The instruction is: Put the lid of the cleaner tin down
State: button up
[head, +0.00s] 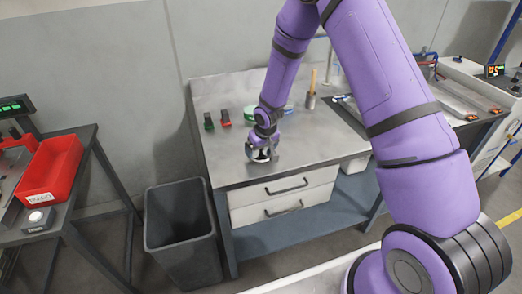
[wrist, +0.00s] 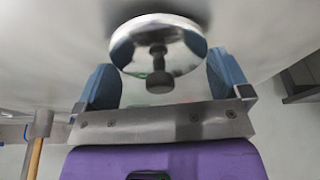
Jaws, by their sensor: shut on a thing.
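My gripper (head: 262,152) is low over the front left part of the steel bench top (head: 310,142). In the wrist view its two blue finger pads (wrist: 160,82) are on either side of the lid (wrist: 150,30), a shiny round metal disc with a dark knob at its middle. The gripper is shut on the lid. The lid is very near the bench top; I cannot tell whether it touches. In the head view the lid is small and partly hidden by the gripper. I cannot make out the cleaner tin's body.
Small green (head: 208,122) and red (head: 225,119) items stand at the bench's back left. A wooden-handled tool (head: 312,92) stands further right. A grey bin (head: 181,225) is on the floor. A red tray (head: 52,166) sits on the left table.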

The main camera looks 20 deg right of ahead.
jog(key=shift+f, duration=0.45)
jog(key=shift+f, duration=0.1)
jog(key=o, duration=0.5)
